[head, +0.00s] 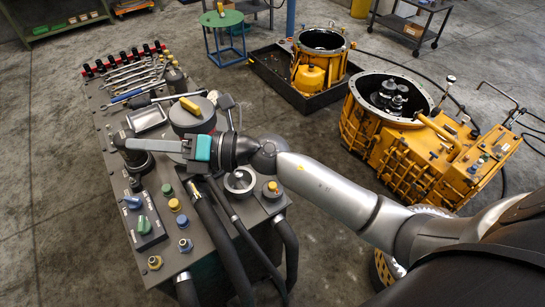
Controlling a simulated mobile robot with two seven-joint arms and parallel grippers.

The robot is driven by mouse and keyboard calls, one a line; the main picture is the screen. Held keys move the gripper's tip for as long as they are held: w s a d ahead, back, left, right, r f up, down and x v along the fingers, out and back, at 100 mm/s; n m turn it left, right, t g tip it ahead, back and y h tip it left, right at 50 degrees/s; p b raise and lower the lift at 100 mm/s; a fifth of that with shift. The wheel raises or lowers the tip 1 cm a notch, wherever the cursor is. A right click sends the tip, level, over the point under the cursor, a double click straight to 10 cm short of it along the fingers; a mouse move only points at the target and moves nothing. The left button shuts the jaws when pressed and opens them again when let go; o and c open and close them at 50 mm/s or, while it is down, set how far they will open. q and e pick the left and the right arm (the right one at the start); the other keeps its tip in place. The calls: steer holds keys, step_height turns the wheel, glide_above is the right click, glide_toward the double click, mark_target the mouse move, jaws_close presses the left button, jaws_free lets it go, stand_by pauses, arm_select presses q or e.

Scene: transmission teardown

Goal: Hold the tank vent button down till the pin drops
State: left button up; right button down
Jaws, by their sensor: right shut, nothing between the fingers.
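My right gripper (122,139) reaches across the bench from the right, its fingers shut and empty. The fingertips are over or against the top of a dark round fitting (138,163) at the bench's left edge; I cannot tell whether they touch it. Candidate buttons on the bench are a green one (167,189), a yellow one (173,205) and blue ones (182,221). Which is the tank vent button is not readable. A grey round tank-like vessel (184,122) with a yellow piece on top stands behind the gripper. No pin can be made out. My left gripper is not in view.
The grey bench (213,253) carries wrenches (130,75), a metal tray (147,118), a panel with blue and green knobs (143,225), and a gauge (240,181). Thick hoses (222,245) run off its front. A yellow transmission housing (395,150) stands right on open floor.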

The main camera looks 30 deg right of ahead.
step_height(320, 180, down, 6)
steer(key=s+n+g+h, duration=0.1)
steer(key=n+g+h, duration=0.2)
steer(key=n+g, duration=0.2)
steer(key=n+g+h, duration=0.4)
steer(key=h, duration=0.9)
glide_toward(273, 185)
steer(key=f+b, duration=0.1)
steer(key=f, duration=0.1)
steer(key=f+b, duration=0.4)
steer(key=shift+w+a, duration=0.1)
steer(key=shift+w, duration=0.15)
steer(key=shift+f+b, duration=0.65)
steer(key=shift+f, duration=0.25)
steer(key=shift+s+f, duration=0.15)
